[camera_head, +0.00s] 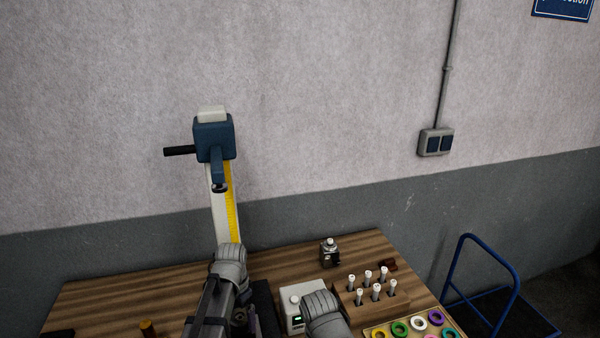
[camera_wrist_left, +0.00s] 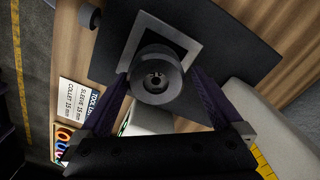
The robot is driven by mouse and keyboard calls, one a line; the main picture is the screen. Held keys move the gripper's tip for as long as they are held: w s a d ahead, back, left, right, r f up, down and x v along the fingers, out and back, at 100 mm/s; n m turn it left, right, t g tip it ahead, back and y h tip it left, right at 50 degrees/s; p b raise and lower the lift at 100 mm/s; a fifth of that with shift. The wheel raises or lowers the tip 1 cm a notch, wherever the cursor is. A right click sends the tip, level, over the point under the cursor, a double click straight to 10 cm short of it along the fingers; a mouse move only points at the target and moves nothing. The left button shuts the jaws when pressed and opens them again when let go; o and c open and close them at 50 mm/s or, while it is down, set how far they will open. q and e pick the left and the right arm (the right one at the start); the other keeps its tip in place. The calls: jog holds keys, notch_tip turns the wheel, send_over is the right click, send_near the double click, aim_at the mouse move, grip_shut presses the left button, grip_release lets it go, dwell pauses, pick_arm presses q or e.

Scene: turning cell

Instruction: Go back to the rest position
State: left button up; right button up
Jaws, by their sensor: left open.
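My left gripper (camera_wrist_left: 160,82) is open in the left wrist view, its two dark purple fingers apart on either side of a grey round part with a central bore (camera_wrist_left: 158,75). That part is on a black plate (camera_wrist_left: 255,50) with a grey square frame (camera_wrist_left: 190,42). I cannot tell whether the fingers touch it. In the head view my left arm reaches over the bench beside the press column, and its fingers are hidden. A grey link of my right arm shows at the bottom, but its gripper is out of view.
The wooden bench (camera_head: 130,290) carries a press with a blue head (camera_head: 214,138), a white box (camera_head: 291,297), a small metal device (camera_head: 329,252), a rack of white-topped pins (camera_head: 350,300) and a ring tray (camera_head: 455,327). A blue trolley (camera_head: 518,285) stands right. A tool card (camera_wrist_left: 80,102) lies near my gripper.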

pick_arm(q)
jog(key=n, duration=0.6)
jog(key=shift+r+n+p, duration=0.3)
jog(key=shift+r+p, duration=0.25)
jog(key=shift+r, duration=0.05)
